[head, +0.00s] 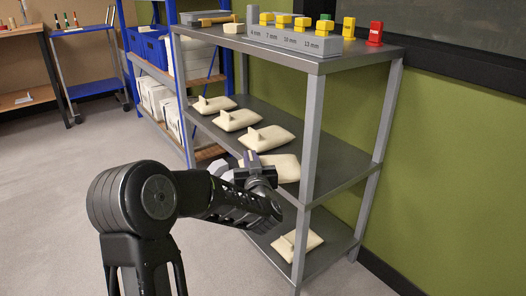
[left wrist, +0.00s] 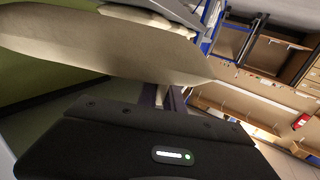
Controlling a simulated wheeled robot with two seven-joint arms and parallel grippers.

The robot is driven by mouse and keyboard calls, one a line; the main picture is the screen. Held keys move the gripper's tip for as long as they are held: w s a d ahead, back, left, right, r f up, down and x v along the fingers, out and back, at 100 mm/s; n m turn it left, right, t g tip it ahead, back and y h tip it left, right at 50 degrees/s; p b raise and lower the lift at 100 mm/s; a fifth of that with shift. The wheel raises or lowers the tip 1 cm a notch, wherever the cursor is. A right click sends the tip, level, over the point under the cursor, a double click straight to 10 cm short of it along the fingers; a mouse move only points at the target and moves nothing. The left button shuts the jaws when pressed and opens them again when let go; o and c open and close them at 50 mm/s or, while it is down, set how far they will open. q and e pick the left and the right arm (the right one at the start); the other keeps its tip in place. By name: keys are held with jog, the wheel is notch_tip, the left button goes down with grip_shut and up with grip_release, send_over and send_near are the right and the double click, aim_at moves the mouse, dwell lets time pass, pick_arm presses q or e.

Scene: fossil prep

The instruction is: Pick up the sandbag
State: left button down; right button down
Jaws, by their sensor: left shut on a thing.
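Several cream sandbags with raised grip tabs lie on the grey shelf unit in the head view. Three of them, such as this other sandbag (head: 268,138), lie in a row on the middle shelf. The nearest sandbag (head: 286,168) there is partly hidden by my left gripper (head: 252,168), which is shut on it. In the left wrist view the held sandbag (left wrist: 110,45) fills the upper left, just beyond the gripper fingers (left wrist: 163,97); its tab is hidden. My right gripper is not in view.
One more sandbag (head: 299,244) lies on the bottom shelf (head: 325,262). The top shelf (head: 335,62) bears a grey labelled block (head: 290,38) with yellow pieces and a red piece (head: 375,34). A grey shelf post (head: 309,140) stands close right of my gripper. The floor at left is clear.

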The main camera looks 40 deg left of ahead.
pick_arm(q)
jog(key=s+a+p, duration=0.2)
jog(key=s+a, duration=0.1)
jog(key=s, duration=0.8)
jog(key=shift+s+a+r, duration=0.25)
dwell(0.5)
